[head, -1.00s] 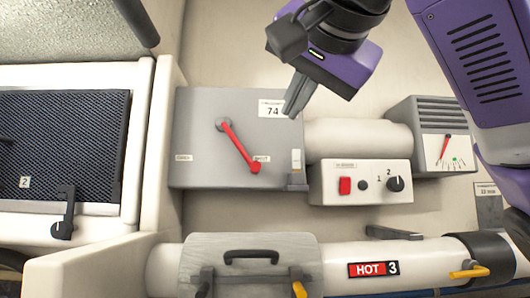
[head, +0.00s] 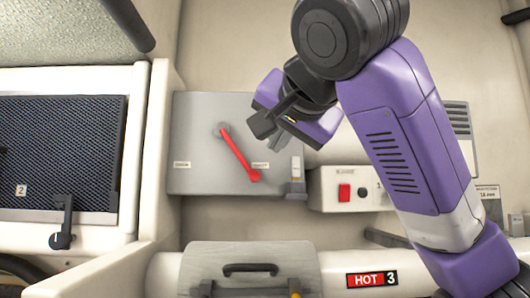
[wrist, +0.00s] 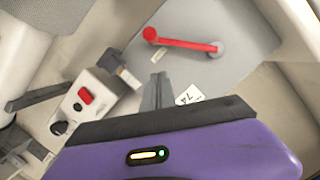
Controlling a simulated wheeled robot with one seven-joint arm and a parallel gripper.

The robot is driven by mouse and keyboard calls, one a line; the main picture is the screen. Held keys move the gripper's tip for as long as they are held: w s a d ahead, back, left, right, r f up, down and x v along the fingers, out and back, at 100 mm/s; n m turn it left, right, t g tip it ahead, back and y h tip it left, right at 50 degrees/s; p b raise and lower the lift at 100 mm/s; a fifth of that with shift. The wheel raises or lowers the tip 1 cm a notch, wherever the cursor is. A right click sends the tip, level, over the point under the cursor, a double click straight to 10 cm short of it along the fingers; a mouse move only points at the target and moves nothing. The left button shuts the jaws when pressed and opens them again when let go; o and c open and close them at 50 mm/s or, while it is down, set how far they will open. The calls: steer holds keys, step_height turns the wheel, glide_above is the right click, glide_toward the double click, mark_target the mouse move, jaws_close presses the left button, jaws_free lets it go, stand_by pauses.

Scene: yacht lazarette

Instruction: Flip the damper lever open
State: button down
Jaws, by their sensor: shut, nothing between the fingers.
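The red damper lever (head: 238,153) is mounted on the face of a grey box (head: 200,165). Its pivot is at the upper left and its round knob at the lower right, beside a small label too blurred to read. A second small label is on the left of the box. In the wrist view the lever (wrist: 183,42) lies beyond my fingertips, apart from them. My gripper (head: 262,125) is shut and empty, in front of the box's upper right, right of the lever. Its closed fingers also show in the wrist view (wrist: 157,88).
A switch panel with a red switch (head: 344,192) is right of the box, partly behind my arm. A latch (head: 296,180) sits at the box's right edge. Below run a grey cover with a black handle (head: 250,268) and a pipe marked HOT 3 (head: 371,279). A dark grille (head: 60,150) is at left.

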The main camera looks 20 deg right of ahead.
steer(key=f, duration=0.1)
steer(key=w+a+f, duration=0.1)
steer(key=f+p, duration=0.1)
steer(key=shift+w+a+f, duration=0.25)
steer(key=shift+w+a, duration=0.1)
steer(key=shift+w, duration=0.05)
steer(key=shift+w+f, duration=0.1)
